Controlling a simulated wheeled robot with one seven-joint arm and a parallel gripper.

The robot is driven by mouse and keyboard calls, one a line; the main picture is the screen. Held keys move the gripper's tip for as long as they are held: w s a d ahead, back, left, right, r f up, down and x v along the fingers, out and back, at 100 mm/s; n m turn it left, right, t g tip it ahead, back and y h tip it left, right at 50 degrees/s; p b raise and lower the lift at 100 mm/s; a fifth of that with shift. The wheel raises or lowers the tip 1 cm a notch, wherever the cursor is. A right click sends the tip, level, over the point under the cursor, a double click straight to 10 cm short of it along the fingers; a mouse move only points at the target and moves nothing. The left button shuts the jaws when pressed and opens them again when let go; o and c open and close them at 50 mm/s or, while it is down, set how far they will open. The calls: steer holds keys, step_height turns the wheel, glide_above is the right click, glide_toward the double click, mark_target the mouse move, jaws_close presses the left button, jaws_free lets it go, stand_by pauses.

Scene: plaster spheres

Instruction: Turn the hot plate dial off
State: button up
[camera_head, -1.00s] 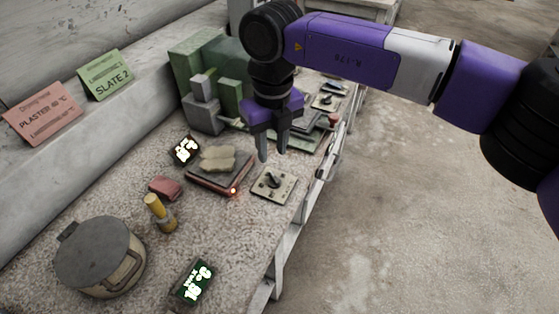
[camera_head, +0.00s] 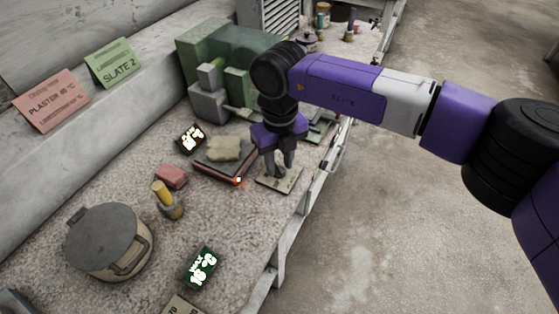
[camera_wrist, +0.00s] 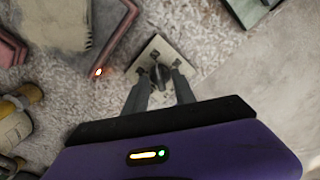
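The hot plate (camera_head: 206,174) is a flat dark slab with a reddish front edge and a pale block on top. A small red-orange light glows at its near corner. The dial (camera_wrist: 160,74) is a dark knob on a square beige plate (camera_head: 292,182) to the right of the hot plate. My gripper (camera_head: 280,168) points down over this plate and partly hides the dial in the head view. In the wrist view my gripper (camera_wrist: 162,76) has its two fingers apart, one on each side of the dial. I cannot tell whether either finger touches it.
Two displays (camera_head: 190,138) (camera_head: 201,267), a red block (camera_head: 171,176), a yellow-handled tool (camera_head: 165,198) and a lidded pot (camera_head: 108,243) stand on the bench. Green machinery (camera_head: 225,60) stands behind. The bench edge runs close to the right of the dial plate.

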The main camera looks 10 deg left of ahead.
jaws_close()
steer(key=n+b, duration=0.1)
steer(key=n, duration=0.5)
steer(key=shift+n, duration=0.3)
steer(key=n, duration=0.3)
steer(key=shift+n+b, duration=0.3)
steer(key=shift+b, duration=0.05)
steer(key=n, duration=0.3)
steer(key=shift+w+n, duration=0.1)
steer(key=shift+n, duration=0.2)
steer(key=n+b, duration=0.1)
steer(key=n, duration=1.3)
steer(key=shift+a+r+b, duration=0.1)
steer(key=shift+b, duration=0.3)
